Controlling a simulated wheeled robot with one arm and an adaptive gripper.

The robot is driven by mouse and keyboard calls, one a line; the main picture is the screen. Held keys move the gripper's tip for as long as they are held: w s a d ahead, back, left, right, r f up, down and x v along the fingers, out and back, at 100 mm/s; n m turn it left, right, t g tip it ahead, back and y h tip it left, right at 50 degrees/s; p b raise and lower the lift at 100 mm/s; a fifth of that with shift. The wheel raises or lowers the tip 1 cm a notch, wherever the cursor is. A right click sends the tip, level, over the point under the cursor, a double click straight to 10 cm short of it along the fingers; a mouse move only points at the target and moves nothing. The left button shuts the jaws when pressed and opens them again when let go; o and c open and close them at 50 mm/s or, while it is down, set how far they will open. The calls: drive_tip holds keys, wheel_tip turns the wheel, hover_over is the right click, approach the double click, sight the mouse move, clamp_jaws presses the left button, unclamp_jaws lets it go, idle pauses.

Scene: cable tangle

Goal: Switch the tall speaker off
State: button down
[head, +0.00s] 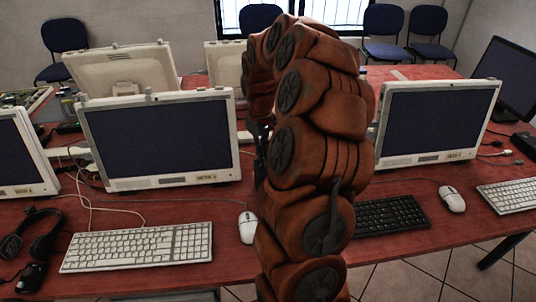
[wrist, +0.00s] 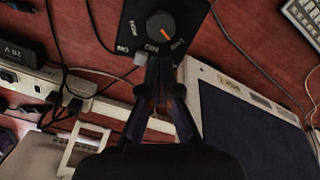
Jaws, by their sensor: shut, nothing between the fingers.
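In the wrist view, a black control box (wrist: 183,50) with a round dark knob (wrist: 159,24) and an orange pointer mark lies at the top centre, with white lettering around the knob. My gripper (wrist: 160,68) is shut and empty, its fingertips at the box's lower edge in the picture; whether they touch it I cannot tell. In the head view my gripper (head: 262,140) shows beside the left monitor, partly hidden by my orange arm. The box is hidden there.
A white power strip (wrist: 38,82) with black plugs and cables lies left in the wrist view, near a black adapter (wrist: 22,54). White-framed monitors (head: 160,140) (head: 432,122), keyboards (head: 140,247) and a mouse (head: 248,227) crowd the red table (head: 110,212).

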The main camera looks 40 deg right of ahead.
drive_tip(key=shift+s+d+r+p, duration=0.1)
drive_tip(key=shift+r+p, duration=0.15)
drive_tip(key=shift+r, duration=1.3)
drive_tip(key=shift+d+r+p, duration=0.1)
drive_tip(key=shift+r+p, duration=0.1)
drive_tip(key=shift+r, duration=1.3)
drive_tip(key=shift+a, duration=0.2)
drive_tip(key=s+a+r+n, duration=0.15)
drive_tip(key=s+a, duration=0.25)
drive_tip(key=a, duration=0.5)
drive_tip(key=s+a+r, duration=0.3)
drive_tip(key=a, duration=0.7)
drive_tip(key=s+a+f+g, duration=0.1)
drive_tip(key=s+a, duration=0.4)
drive_tip(key=s, duration=0.4)
drive_tip(key=s+a+f+p, duration=0.1)
drive_tip(key=s+a, duration=0.4)
drive_tip(key=s, duration=0.4)
drive_tip(key=shift+s+f+g+p, duration=0.3)
drive_tip(key=shift+s+g, duration=0.05)
drive_tip(key=shift+g, duration=0.05)
